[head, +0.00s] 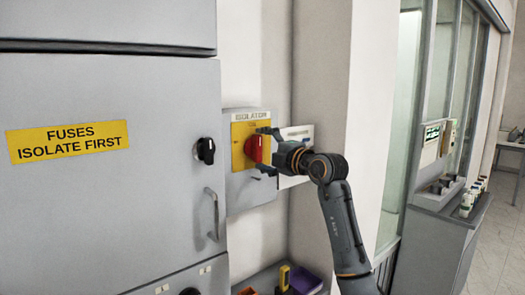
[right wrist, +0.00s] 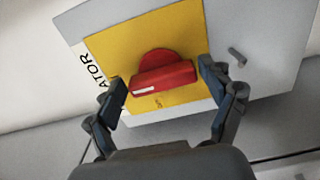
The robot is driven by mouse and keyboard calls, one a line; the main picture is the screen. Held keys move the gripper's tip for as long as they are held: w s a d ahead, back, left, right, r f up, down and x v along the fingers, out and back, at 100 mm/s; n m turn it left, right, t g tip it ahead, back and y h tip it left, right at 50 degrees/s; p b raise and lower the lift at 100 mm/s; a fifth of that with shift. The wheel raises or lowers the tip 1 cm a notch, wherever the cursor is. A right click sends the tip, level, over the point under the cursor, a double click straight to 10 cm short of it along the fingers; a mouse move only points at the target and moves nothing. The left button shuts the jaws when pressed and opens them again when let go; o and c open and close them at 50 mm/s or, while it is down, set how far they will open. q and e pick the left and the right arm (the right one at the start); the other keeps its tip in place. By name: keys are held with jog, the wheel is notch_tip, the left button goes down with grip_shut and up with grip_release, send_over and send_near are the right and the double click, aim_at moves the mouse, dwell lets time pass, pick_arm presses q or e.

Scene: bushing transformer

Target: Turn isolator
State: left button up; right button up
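The isolator is a grey box (head: 240,197) with a yellow plate (head: 238,163) and a red rotary knob (head: 252,149), labelled "ISOLATOR". In the right wrist view the red knob (right wrist: 163,78) has a raised bar handle with a white mark on one end. My right gripper (head: 265,151) is at the front of the isolator. Its open fingers (right wrist: 163,90) are on either side of the bar's ends, with a gap at each side. Whether the fingertips reach the knob's depth is hard to tell. My left gripper is not in view.
A grey cabinet (head: 105,200) labelled "FUSES ISOLATE FIRST" stands left of the isolator, with a black knob (head: 205,150) and a handle (head: 212,214). A wall pillar (head: 325,75) is close on the right. Orange and purple bins (head: 305,281) sit below.

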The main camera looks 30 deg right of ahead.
jog(key=shift+o, duration=0.2)
jog(key=s, duration=1.2)
jog(key=shift+d, duration=0.45)
